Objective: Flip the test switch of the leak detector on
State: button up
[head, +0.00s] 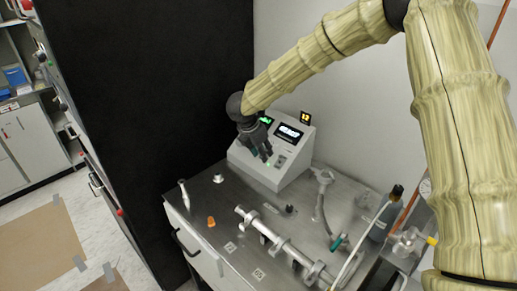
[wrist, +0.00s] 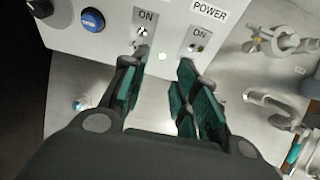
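The leak detector (head: 296,163) is a light grey box with a sloped front and lit displays, at the back of the steel bench. In the wrist view its front panel (wrist: 118,42) shows two small toggle switches. The left toggle (wrist: 142,33) sits under an "ON" label; any name above it is cut off. The right toggle (wrist: 196,48) sits under "POWER" and "ON". The left fingertip is close below the left toggle; contact cannot be told.
A blue button (wrist: 92,19) is left of the toggles. Metal pipe fittings (head: 275,241), an orange cap (head: 211,222) and a dark bottle (head: 384,222) stand on the bench (head: 200,247). A black panel (head: 150,100) rises at left.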

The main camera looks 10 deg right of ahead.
jog(key=w+f, duration=0.4)
jog(key=w, duration=0.1)
jog(key=shift+w+d+f, duration=0.15)
jog(key=shift+w+f, duration=0.05)
jog(key=shift+w+r, duration=0.1)
jog(key=shift+s+r, duration=0.35)
jog(key=shift+s, duration=0.15)
jog(key=c, duration=0.5)
jog(key=shift+s+d+r, duration=0.1)
jog(key=shift+s+r, duration=0.25)
jog(key=shift+s, duration=0.25)
grip_shut()
jog(key=shift+o, duration=1.9)
grip_release()
jog(key=shift+w+f, duration=0.1)
jog(key=shift+w, duration=0.05)
jog(key=shift+o, duration=0.6)
jog(key=shift+w+f, duration=0.3)
jog(key=shift+w, duration=0.05)
jog(key=shift+s+r, duration=0.15)
